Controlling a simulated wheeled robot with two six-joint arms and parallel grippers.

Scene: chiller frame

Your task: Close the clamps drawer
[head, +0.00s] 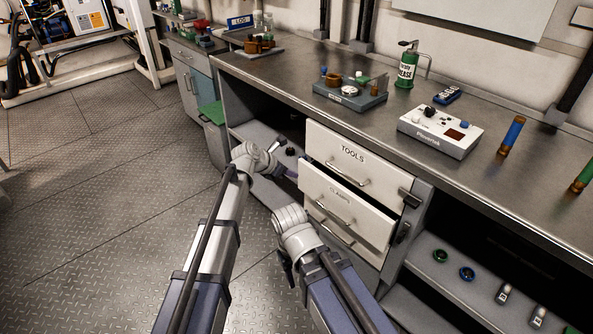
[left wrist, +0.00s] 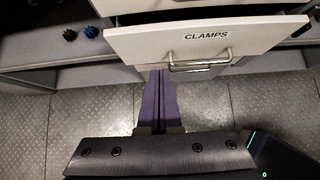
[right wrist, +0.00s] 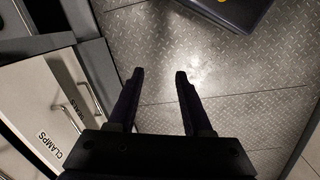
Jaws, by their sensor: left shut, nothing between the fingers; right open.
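The clamps drawer (head: 347,202) is the white middle drawer of the bench cabinet and stands pulled out below the tools drawer (head: 351,158). Its label and bar handle face me in the left wrist view (left wrist: 205,38). My left gripper (left wrist: 161,72) is shut and empty, its purple fingertips just below the front panel's lower edge, left of the handle; I cannot tell whether they touch it. In the head view the left gripper (head: 289,172) is at the drawer's left end. My right gripper (right wrist: 158,73) is open and empty over the floor, with the clamps drawer (right wrist: 45,120) to its left.
A lower drawer handle (head: 334,235) shows under the clamps drawer. The bench top (head: 300,75) carries a grease can (head: 407,66) and a power box (head: 440,130). The floor in front is free.

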